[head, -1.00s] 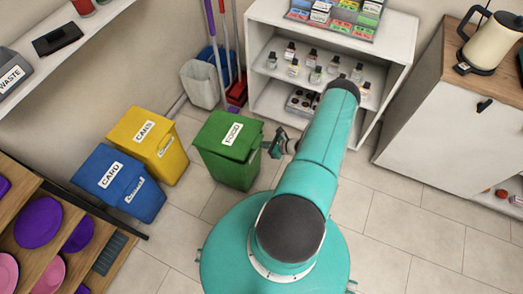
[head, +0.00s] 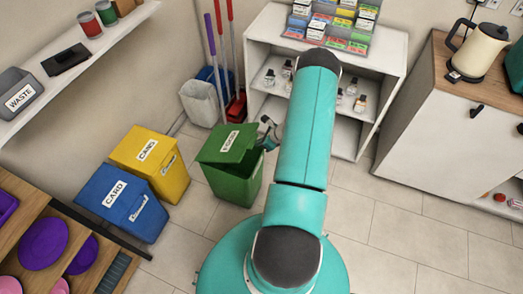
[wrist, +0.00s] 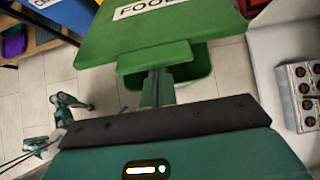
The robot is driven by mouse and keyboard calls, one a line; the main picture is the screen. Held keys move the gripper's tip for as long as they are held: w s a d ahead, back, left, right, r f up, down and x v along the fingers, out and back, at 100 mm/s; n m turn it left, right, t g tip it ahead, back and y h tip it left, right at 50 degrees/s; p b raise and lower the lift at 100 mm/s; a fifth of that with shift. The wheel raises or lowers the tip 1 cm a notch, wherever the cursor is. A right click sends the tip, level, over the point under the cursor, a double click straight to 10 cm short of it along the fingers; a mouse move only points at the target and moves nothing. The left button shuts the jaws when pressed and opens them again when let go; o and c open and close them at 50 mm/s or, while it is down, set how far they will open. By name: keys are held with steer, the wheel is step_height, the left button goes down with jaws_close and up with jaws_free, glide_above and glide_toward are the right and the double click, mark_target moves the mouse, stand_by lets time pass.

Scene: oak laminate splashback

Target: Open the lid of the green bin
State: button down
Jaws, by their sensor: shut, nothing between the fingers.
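The green bin (head: 237,184) stands on the tiled floor in the head view. Its lid (head: 212,153), labelled FOOD, is tilted up a little, with a dark gap under its front edge. My gripper (head: 266,143) is at the right side of the lid, partly hidden by the lid. In the wrist view the shut, empty fingers (wrist: 158,84) reach under the near edge of the lid (wrist: 140,45). The lid seems to rest against them, though the exact contact is hard to tell. Part of the bin body (wrist: 192,92) shows below the lid.
The yellow CANS bin (head: 165,178) and blue CARD bin (head: 130,212) stand left of the green bin. Mops and a white bucket (head: 199,103) are behind. A white shelf unit (head: 345,140) with bottles is at right. Tiled floor is clear in front.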

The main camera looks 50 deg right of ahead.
steer(key=w+r, duration=0.1)
steer(key=r, duration=0.1)
steer(key=w+a+r, duration=0.1)
steer(key=w+r, duration=0.1)
steer(key=r, duration=0.1)
steer(key=w+a+r, duration=0.1)
steer(key=w+r, duration=0.1)
steer(key=shift+w+r, duration=0.2)
steer(key=shift+r, duration=0.05)
steer(key=w+a+r+g, duration=0.1)
steer(key=w+a+r, duration=0.1)
steer(key=w+r, duration=0.2)
steer(key=w+a+r+g, duration=0.1)
steer(key=w+a+r, duration=0.2)
steer(key=w, duration=0.8)
steer(key=shift+w+a+r+h, duration=0.25)
steer(key=shift+w+r+h, duration=0.05)
steer(key=shift+r, duration=0.7)
